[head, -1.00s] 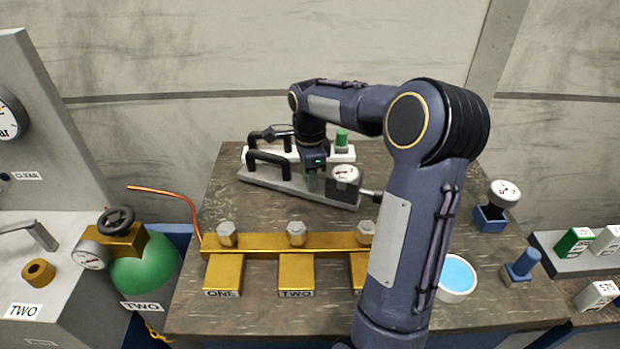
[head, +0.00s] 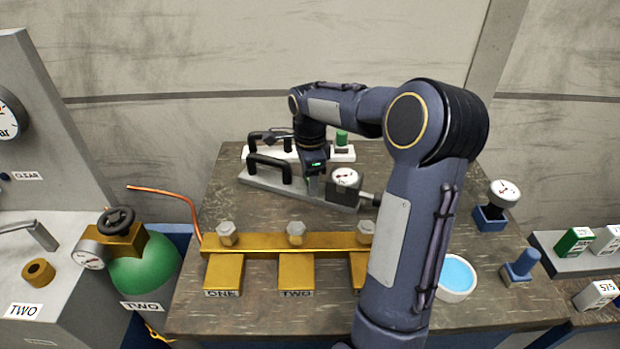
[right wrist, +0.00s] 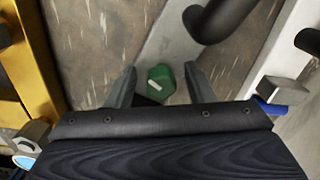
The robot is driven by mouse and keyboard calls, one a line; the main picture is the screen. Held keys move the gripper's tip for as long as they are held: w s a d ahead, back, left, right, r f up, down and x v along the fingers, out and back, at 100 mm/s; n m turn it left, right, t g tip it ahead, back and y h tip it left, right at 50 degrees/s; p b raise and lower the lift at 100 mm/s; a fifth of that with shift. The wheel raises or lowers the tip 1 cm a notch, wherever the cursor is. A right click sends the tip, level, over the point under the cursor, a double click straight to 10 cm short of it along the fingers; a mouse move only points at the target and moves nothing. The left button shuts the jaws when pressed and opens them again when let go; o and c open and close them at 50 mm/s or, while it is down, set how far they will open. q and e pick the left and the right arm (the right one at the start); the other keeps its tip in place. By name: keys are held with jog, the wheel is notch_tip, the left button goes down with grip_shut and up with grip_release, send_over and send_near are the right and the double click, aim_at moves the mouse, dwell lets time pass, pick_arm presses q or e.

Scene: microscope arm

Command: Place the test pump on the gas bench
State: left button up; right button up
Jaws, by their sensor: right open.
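A pump with a grey base plate (head: 262,184), a black bar handle (head: 268,165) and a round white gauge (head: 345,177) lies toward the back of the dark wooden bench (head: 225,218). A similar pump with a white base (head: 345,154) and a green knob (head: 342,138) stands behind it. My right gripper (head: 312,182) points down over the grey pump, between handle and gauge. In the right wrist view its open fingers stand either side of a green knob (right wrist: 160,82) on the grey base; contact cannot be told. My left gripper is not in view.
A brass manifold (head: 270,243) with labelled blocks crosses the bench front. A green cylinder (head: 145,265) stands left beside a grey cabinet (head: 60,240). A blue-filled bowl (head: 455,278), a gauge in a blue holder (head: 490,217) and a blue peg (head: 522,265) stand right.

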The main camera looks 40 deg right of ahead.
notch_tip(320, 180, up, 12)
jog(key=p, duration=0.1)
jog(key=s+a+f+n+t+y, duration=0.2)
jog(key=s+a+f+n, duration=0.1)
jog(key=s+a+n, duration=0.7)
jog(key=s+a+f+n+t+y, duration=0.1)
jog(key=s+a+f+n+t, duration=0.2)
jog(key=s+a+n, duration=0.7)
jog(key=shift+s+a+f+n+t+y, duration=0.35)
jog(key=shift+s+f+n, duration=0.2)
jog(key=shift+n, duration=0.35)
